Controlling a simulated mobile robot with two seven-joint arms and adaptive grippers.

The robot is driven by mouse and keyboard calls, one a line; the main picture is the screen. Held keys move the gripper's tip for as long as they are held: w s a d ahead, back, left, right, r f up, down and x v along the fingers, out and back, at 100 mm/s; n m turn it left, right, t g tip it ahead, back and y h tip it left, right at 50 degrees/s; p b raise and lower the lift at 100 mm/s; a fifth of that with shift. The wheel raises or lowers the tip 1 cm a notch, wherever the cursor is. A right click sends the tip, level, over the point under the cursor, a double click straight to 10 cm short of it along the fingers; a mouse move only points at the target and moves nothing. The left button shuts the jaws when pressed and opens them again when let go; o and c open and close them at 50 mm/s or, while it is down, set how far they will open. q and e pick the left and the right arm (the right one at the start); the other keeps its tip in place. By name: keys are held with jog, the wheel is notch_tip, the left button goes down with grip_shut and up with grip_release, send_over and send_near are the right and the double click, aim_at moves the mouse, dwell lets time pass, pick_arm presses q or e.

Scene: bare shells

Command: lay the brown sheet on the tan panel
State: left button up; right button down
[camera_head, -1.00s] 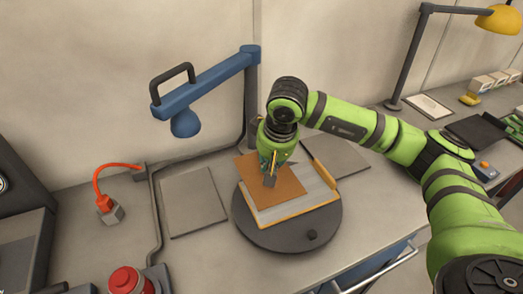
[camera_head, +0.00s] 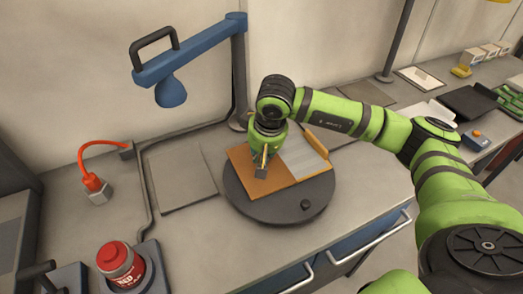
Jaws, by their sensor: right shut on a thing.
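The brown sheet (camera_head: 274,183) is over the left part of the panel on the round dark turntable (camera_head: 300,208). The gripper and arm hide part of the sheet's far side. My left gripper is not in view.
A blue lamp arm (camera_head: 190,54) stands behind the turntable. A flat grey plate (camera_head: 180,175) lies to its left. A red-capped jar (camera_head: 120,262) and a red-hosed fitting (camera_head: 95,188) are farther left. The bench front has drawers with handles (camera_head: 365,240).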

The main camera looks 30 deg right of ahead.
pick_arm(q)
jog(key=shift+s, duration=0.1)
pick_arm(e)
jog(key=c, duration=1.3)
grip_release()
jog(key=shift+o, duration=0.7)
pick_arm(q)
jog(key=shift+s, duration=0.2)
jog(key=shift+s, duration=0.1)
